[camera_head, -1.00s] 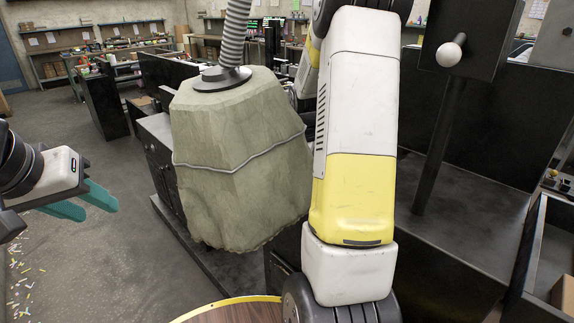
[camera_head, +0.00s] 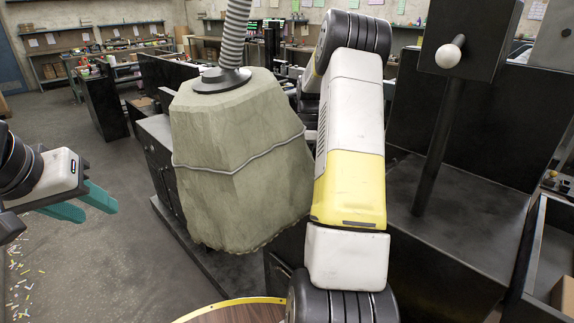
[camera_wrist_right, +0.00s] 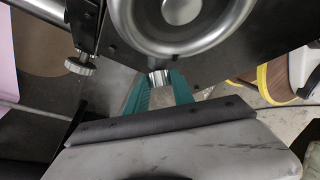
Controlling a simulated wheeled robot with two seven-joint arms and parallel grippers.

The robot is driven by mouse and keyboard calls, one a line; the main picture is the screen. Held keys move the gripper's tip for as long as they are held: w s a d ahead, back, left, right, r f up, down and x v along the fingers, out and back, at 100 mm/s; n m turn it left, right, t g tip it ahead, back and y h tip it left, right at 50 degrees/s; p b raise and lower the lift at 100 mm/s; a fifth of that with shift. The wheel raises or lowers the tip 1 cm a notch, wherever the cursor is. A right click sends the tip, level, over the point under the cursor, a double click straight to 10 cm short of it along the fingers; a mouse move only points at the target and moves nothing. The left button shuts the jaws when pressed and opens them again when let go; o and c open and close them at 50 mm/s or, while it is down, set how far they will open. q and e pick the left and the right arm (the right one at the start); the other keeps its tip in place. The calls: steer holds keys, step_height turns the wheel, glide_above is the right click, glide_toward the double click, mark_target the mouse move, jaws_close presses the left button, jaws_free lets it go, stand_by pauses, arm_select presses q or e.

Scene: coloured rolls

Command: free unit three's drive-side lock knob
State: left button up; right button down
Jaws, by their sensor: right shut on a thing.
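In the right wrist view, my right gripper (camera_wrist_right: 165,80) is shut on a small bright metal knob (camera_wrist_right: 158,77), held between its teal fingertips just below a large round metal part (camera_wrist_right: 185,15). The picture does not show which unit or side this knob belongs to. A second knurled metal knob (camera_wrist_right: 80,65) sits apart to the left on a dark bracket. In the head view, my left gripper (camera_head: 97,212) is at the left edge, empty, its teal fingers apart. My right gripper is out of sight there, behind or below my right arm.
A large covered greenish bulk (camera_head: 240,160) with a ribbed hose on top stands mid-view. A black post with a white ball (camera_head: 448,54) stands right, above a dark bench. A round wooden top (camera_head: 235,311) is at the bottom. Open floor lies left.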

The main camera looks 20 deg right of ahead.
stand_by(0.3)
steer(key=c, duration=1.1)
jaws_free()
steer(key=v, duration=0.7)
steer(key=shift+w+r, duration=0.2)
steer(key=shift+r, duration=0.15)
